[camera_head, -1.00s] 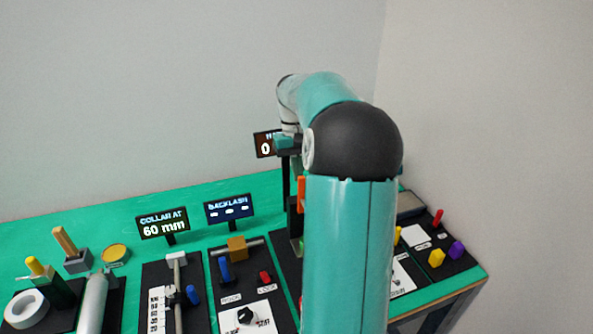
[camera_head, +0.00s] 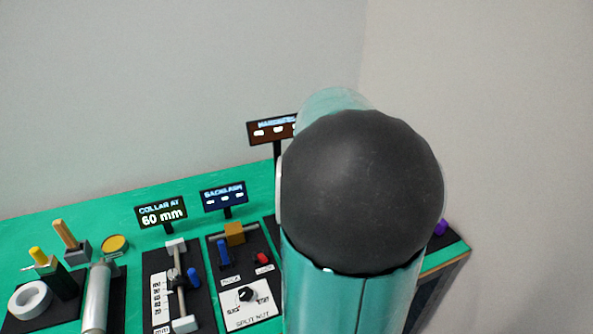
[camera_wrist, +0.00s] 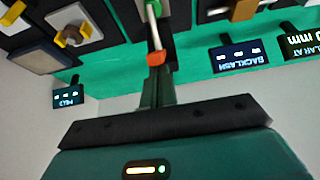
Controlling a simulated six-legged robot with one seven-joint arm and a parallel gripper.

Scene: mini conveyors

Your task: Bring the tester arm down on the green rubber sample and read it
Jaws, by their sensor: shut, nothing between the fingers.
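My gripper (camera_wrist: 156,76) shows in the wrist view as dark narrow fingers, shut, with nothing visible between them. An orange piece (camera_wrist: 156,58) on a pale rod (camera_wrist: 153,28) shows just beyond the fingertips, seemingly part of the tester arm. I cannot tell whether the fingers touch it. The hardness display (camera_head: 270,130) stands at the back in the head view, partly hidden, and its visible part shows dashes. My arm hides the tester and my gripper in the head view.
Left of my arm stand the backlash display (camera_head: 224,197), the collar display (camera_head: 161,214) reading 60 mm, the split nut panel (camera_head: 250,318) and a white ring (camera_head: 30,300). A purple knob (camera_head: 441,228) shows at right, near the table edge.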

